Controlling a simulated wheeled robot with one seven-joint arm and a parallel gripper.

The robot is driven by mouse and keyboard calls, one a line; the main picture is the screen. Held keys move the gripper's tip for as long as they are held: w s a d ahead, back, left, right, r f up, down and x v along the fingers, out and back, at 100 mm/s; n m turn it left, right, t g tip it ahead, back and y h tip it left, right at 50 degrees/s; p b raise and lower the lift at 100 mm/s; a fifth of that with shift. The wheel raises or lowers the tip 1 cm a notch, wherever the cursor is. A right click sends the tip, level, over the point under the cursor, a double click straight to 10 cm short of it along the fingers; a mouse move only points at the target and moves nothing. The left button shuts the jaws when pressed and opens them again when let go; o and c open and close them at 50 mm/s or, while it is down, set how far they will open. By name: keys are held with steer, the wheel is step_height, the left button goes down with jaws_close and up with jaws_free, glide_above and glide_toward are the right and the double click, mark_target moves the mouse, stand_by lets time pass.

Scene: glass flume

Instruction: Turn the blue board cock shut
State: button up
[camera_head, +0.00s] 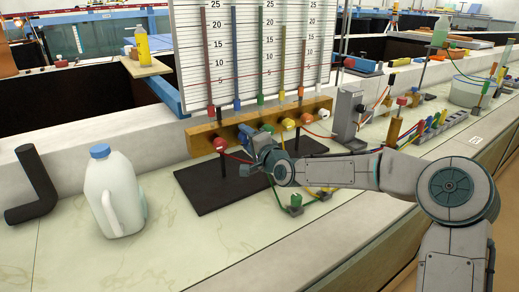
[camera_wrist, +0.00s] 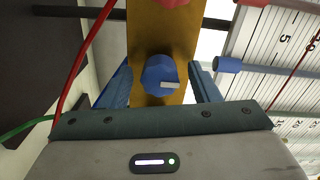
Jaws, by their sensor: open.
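The blue board cock (camera_wrist: 158,72) is a round knob on the yellow-brown wooden bar (camera_wrist: 150,25) in the wrist view. A short pale mark shows on its face, pointing right in that view. My gripper (camera_wrist: 160,84) is open, with one blue finger on each side of the cock; I cannot tell whether they touch it. In the head view my gripper (camera_head: 254,148) is at the bar under the gauge board (camera_head: 262,45), and it largely hides the blue cock there.
Red and green hoses hang close by. A black base plate (camera_head: 205,185) lies below. A white jug (camera_head: 112,195) stands on the left of the bench.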

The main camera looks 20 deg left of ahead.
steer(key=v, duration=1.3)
steer(key=shift+p, duration=0.3)
